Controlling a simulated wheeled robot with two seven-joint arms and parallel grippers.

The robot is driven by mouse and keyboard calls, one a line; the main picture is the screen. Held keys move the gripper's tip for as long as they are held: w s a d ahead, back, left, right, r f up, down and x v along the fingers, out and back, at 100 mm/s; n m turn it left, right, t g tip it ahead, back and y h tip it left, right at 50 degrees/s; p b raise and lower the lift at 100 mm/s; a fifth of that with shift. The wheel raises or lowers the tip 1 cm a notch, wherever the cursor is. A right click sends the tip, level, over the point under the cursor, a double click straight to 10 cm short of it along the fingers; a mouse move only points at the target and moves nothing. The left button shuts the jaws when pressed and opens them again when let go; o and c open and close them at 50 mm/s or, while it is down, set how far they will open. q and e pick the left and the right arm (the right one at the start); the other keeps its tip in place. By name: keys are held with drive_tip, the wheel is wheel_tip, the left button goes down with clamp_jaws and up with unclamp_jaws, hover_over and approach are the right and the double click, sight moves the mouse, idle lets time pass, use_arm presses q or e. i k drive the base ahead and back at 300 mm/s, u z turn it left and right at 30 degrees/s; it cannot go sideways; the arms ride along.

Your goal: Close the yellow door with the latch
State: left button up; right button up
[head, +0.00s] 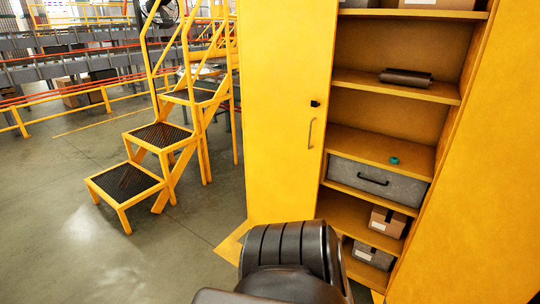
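A tall yellow cabinet stands at centre right in the head view, with its shelves exposed. A yellow door panel (275,120) is on the left of the opening. It carries a small black latch (315,104) and a thin upright handle (310,133) near its right edge. A second large yellow panel (480,190) slants down the right side; whether it is a swung-open door or a side wall I cannot tell. Neither gripper is in view. A dark rounded part of my own arm hides the lower middle.
The shelves hold a dark roll (406,77), a small teal object (394,161), a grey bin (375,182) and boxes (387,222). Yellow steps (160,135) stand left of the cabinet. Railings and conveyors lie behind. The grey floor (60,220) at left is clear.

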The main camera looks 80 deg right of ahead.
sight(476, 240)
drive_tip(key=k, duration=2.6)
drive_tip(key=z, duration=2.35)
drive_tip(key=i, duration=0.5)
drive_tip(key=u, duration=1.85)
drive_tip(key=k, duration=0.85)
drive_tip(key=z, duration=0.25)
